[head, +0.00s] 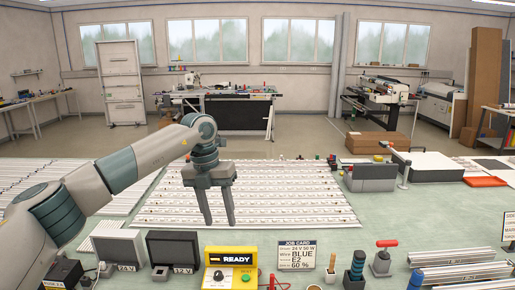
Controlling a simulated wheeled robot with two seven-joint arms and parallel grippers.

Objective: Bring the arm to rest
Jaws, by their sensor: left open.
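My left arm (130,165) comes in from the left and reaches toward the middle of the picture. My left gripper (221,222) hangs from it, pointing down with its two dark fingers apart and nothing between them. It shows in front of a white panel with rows of strips (290,200), above the green bench top (350,240). I cannot tell its exact height over the bench. My right gripper is not in view.
Along the front stand a yellow tester reading READY (228,268), a job card (296,255), dark boxes (173,249), a screwdriver (355,268) and a red-handled tool (382,258). Metal profiles (460,272) lie right. A grey fixture (371,178) stands behind. Bare bench shows mid-right.

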